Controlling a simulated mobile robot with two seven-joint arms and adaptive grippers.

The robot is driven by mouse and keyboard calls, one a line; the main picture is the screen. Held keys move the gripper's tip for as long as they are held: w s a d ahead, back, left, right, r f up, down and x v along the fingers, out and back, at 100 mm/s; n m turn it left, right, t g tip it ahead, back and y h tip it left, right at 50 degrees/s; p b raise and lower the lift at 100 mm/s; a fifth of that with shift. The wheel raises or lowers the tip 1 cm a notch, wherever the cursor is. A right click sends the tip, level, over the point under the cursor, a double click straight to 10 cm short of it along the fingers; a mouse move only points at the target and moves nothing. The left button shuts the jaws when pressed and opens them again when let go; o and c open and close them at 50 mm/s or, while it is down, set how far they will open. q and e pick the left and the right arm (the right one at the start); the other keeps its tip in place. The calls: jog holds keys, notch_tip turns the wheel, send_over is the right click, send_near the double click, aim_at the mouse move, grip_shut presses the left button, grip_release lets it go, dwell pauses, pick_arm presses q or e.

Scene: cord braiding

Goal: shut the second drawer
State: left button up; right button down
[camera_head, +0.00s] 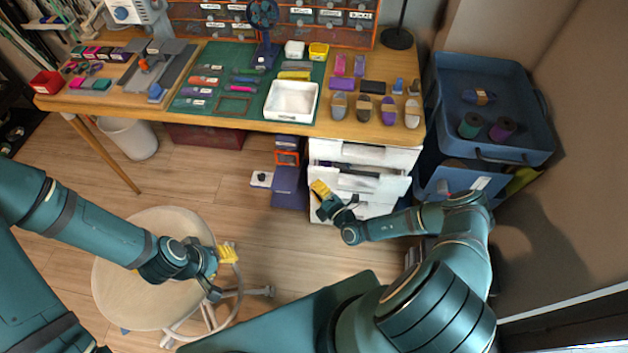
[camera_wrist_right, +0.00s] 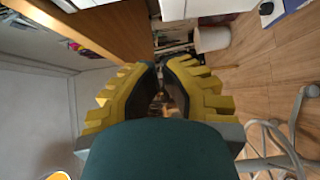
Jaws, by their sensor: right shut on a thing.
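The white drawer unit (camera_head: 322,150) stands under the right end of the desk. One drawer (camera_head: 372,184) is pulled out below the top front, with dark contents showing inside. My right gripper (camera_head: 320,188) is at the left end of this drawer's front, its yellow fingers close to it; contact cannot be made out. In the right wrist view its fingers (camera_wrist_right: 161,80) are drawn toward each other, and what lies between them is unclear. A white edge, probably the drawer unit (camera_wrist_right: 195,8), shows at the top there. My left gripper (camera_head: 222,258) is over the round stool, away from the drawers.
The wooden desk (camera_head: 345,129) overhangs the drawers. Purple boxes (camera_head: 289,186) stand left of the unit, and a blue bin (camera_head: 490,150) stands right. The round stool (camera_head: 140,225) is at front left. Floor between stool and drawers is mostly clear.

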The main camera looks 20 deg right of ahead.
jog(key=p+v, duration=0.1)
jog(key=v, duration=0.6)
jog(key=shift+d, duration=0.3)
jog(key=c, duration=1)
grip_release()
jog(key=shift+s+d+f, duration=0.1)
jog(key=shift+s+d, duration=0.1)
jog(key=shift+s, duration=0.3)
jog(key=shift+c, duration=0.2)
jog(key=n+h+p, duration=0.3)
jog(key=n+h, duration=0.4)
jog(key=n, duration=2.4)
send_near(358, 185)
jog(key=shift+n, duration=0.3)
jog(key=w+b, duration=0.1)
jog(key=w, duration=0.2)
jog(key=w+d+b, duration=0.1)
jog(key=w, duration=0.2)
jog(key=w+f+b, duration=0.1)
jog(key=w, duration=0.3)
jog(key=shift+d+b, duration=0.3)
